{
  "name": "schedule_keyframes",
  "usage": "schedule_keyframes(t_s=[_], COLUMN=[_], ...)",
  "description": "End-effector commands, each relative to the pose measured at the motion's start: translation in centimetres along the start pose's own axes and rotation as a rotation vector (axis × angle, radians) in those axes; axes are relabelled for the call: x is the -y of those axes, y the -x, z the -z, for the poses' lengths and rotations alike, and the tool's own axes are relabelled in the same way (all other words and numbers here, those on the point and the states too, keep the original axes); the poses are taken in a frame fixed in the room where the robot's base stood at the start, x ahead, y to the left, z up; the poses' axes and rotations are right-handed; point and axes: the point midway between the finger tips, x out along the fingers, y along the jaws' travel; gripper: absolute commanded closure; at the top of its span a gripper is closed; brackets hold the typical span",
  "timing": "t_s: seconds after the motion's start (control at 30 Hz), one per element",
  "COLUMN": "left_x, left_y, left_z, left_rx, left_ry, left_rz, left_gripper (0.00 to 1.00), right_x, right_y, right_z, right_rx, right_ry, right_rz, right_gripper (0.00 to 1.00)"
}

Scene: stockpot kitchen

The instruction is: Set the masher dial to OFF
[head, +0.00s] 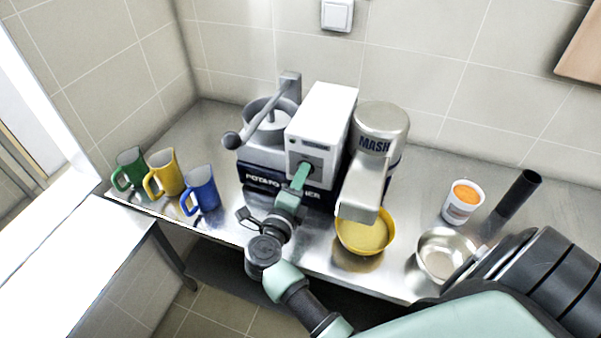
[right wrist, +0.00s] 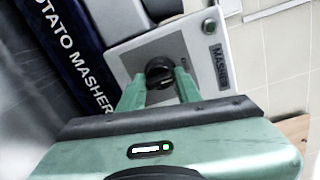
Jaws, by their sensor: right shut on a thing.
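The potato masher (head: 322,113) stands on the steel counter against the tiled wall, with a white control box and a steel chute marked MASH. In the right wrist view its black dial (right wrist: 160,74) sits on a grey panel beside a MASHER label (right wrist: 218,66). My right gripper (head: 302,174) reaches up to the front of the control box. In the right wrist view its green fingers (right wrist: 160,88) are shut on the dial, one on each side. The dial's setting marks are too small to read. The dial is hidden by my fingers in the head view. My left gripper is not in view.
A yellow bowl (head: 365,246) sits under the chute. Green (head: 130,167), yellow (head: 165,173) and blue (head: 201,190) mugs stand at the left. A steel bowl (head: 443,262) and a white tub with orange contents (head: 463,201) are at the right. A lever handle (head: 262,113) sticks out left.

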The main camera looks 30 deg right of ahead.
Motion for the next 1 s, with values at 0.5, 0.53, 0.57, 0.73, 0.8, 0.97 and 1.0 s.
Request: schedule_keyframes(t_s=[0.5, 0.53, 0.57, 0.73, 0.8, 0.97, 1.0], left_x=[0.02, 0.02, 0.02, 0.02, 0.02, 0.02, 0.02], left_y=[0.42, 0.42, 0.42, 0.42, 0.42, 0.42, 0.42], left_z=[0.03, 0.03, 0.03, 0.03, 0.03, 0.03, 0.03], left_rx=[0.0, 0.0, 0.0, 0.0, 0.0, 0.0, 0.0], left_ry=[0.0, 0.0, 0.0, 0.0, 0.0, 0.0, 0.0], left_rz=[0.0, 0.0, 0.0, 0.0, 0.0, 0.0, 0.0], left_gripper=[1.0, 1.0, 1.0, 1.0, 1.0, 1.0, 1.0], right_x=[0.09, 0.09, 0.1, 0.09, 0.08, 0.06, 0.05], right_y=[0.0, 0.0, 0.0, 0.0, 0.0, 0.0, 0.0], right_z=[-0.1, -0.1, -0.1, -0.08, -0.07, -0.05, -0.05], right_rx=[0.0, 0.0, 0.0, -0.001, -0.001, -0.001, -0.001], right_ry=[0.033, 0.033, 0.033, 0.032, 0.032, 0.032, 0.032], right_rz=[0.002, 0.002, 0.002, 0.001, 0.001, 0.001, 0.001], right_gripper=[1.0, 1.0, 1.0, 0.46, 0.46, 0.46, 0.46])
